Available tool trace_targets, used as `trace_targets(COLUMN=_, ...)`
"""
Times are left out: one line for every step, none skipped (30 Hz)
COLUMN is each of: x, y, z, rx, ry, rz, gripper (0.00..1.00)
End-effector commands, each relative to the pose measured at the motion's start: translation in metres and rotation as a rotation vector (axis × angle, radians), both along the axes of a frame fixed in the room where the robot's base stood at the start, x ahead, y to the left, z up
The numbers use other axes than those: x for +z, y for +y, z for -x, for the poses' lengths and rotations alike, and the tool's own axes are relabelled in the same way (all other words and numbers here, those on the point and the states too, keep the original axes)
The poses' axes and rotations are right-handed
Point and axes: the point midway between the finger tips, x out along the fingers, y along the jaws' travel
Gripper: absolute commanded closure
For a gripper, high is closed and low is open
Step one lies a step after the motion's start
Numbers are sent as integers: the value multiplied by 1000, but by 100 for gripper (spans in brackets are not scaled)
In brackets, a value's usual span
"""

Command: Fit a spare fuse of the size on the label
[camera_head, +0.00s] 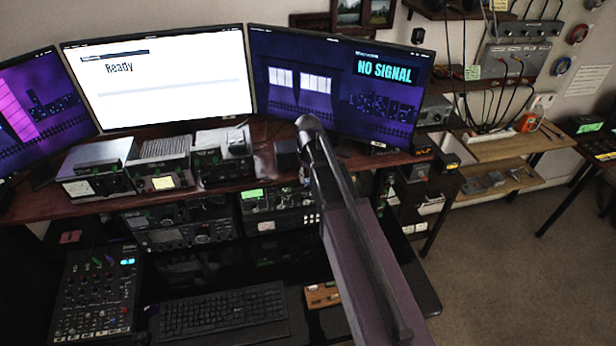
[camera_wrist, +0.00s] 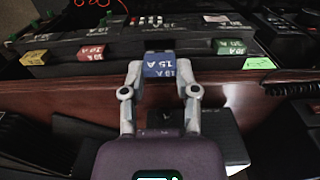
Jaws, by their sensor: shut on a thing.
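In the wrist view my gripper (camera_wrist: 163,80) is shut on a blue fuse marked 15 A (camera_wrist: 167,68). The fuse is in front of a dark fuse panel (camera_wrist: 115,62); I cannot tell whether it is seated in the panel or clear of it. A yellow fuse (camera_wrist: 34,58), a red fuse (camera_wrist: 90,53) and a green fuse (camera_wrist: 229,47) sit along the same panel. A small green label (camera_wrist: 258,64) is at the right; its writing is too small to read. In the head view my arm hides the gripper and the fuse.
A wooden shelf edge (camera_wrist: 250,95) runs below the panel in the wrist view. In the head view, radios (camera_head: 100,165) crowd the desk shelf beneath the monitors (camera_head: 160,75). One monitor (camera_head: 340,85) reads NO SIGNAL. A keyboard (camera_head: 222,312) and a mixer (camera_head: 95,295) lie below.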

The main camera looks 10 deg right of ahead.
Motion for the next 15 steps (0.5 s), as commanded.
trace_targets(x=0, y=0, z=0, rx=0, ry=0, rz=0, gripper=76)
trace_targets(x=0, y=0, z=0, rx=0, ry=0, rz=0, gripper=76)
trace_targets(x=0, y=0, z=0, rx=0, ry=0, rz=0, gripper=76)
trace_targets(x=0, y=0, z=0, rx=0, ry=0, rz=0, gripper=76)
trace_targets(x=0, y=0, z=0, rx=0, ry=0, rz=0, gripper=76)
trace_targets(x=0, y=0, z=0, rx=0, ry=0, rz=0, gripper=76)
trace_targets(x=0, y=0, z=0, rx=0, ry=0, rz=0, gripper=76)
trace_targets(x=-1, y=0, z=0, rx=0, ry=0, rz=0, gripper=76)
trace_targets(x=-1, y=0, z=0, rx=0, ry=0, rz=0, gripper=76)
trace_targets(x=-2, y=0, z=0, rx=0, ry=0, rz=0, gripper=76)
trace_targets(x=-2, y=0, z=0, rx=0, ry=0, rz=0, gripper=76)
trace_targets(x=-3, y=0, z=0, rx=0, ry=0, rz=0, gripper=76)
trace_targets(x=-4, y=0, z=0, rx=0, ry=0, rz=0, gripper=76)
trace_targets(x=-4, y=0, z=0, rx=0, ry=0, rz=0, gripper=76)
trace_targets(x=-5, y=0, z=0, rx=0, ry=0, rz=0, gripper=76)
